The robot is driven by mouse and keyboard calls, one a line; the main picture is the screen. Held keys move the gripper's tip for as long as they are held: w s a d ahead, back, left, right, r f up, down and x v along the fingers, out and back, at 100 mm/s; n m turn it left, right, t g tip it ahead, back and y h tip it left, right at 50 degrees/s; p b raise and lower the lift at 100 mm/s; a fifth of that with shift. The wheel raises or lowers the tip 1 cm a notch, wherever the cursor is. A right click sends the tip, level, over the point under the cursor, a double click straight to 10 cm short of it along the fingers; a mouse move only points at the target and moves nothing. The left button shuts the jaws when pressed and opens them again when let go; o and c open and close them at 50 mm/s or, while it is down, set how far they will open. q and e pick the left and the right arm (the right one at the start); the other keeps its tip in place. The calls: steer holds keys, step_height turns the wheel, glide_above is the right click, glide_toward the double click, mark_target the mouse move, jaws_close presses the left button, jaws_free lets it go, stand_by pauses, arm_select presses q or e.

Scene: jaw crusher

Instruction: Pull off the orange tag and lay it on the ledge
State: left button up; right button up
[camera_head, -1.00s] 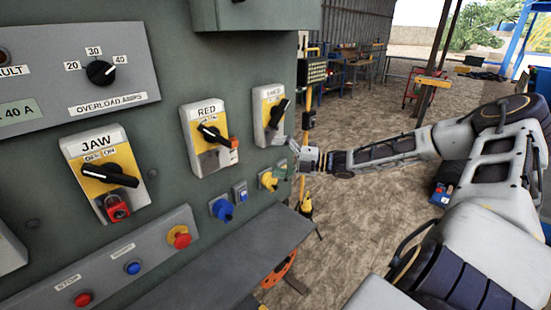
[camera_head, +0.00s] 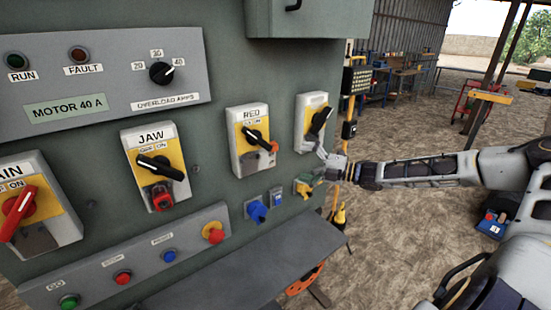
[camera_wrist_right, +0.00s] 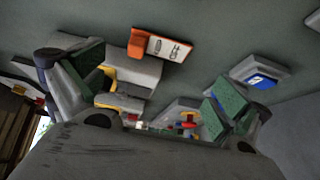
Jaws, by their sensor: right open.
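The orange tag (camera_head: 273,147) hangs at the right side of the RED switch (camera_head: 250,145), by its black handle. In the right wrist view the orange tag (camera_wrist_right: 150,44) shows an orange end and a white lettered face, ahead of and between the two fingers. My right gripper (camera_head: 318,167) is open and empty, to the right of the tag and just below the rightmost switch (camera_head: 316,120). It is apart from the tag. The grey ledge (camera_head: 250,265) juts out below the panel, and its visible top is bare. My left gripper is not in view.
The JAW switch (camera_head: 153,168) carries a red padlock (camera_head: 162,198). A sloped button strip (camera_head: 130,265) lies left of the ledge.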

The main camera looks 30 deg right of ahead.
mark_target(272, 157)
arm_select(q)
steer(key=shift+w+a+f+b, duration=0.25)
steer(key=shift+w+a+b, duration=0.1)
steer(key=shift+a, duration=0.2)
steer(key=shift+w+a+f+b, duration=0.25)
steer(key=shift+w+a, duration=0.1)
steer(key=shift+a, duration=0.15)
arm_select(e)
steer(key=shift+x, duration=2.6)
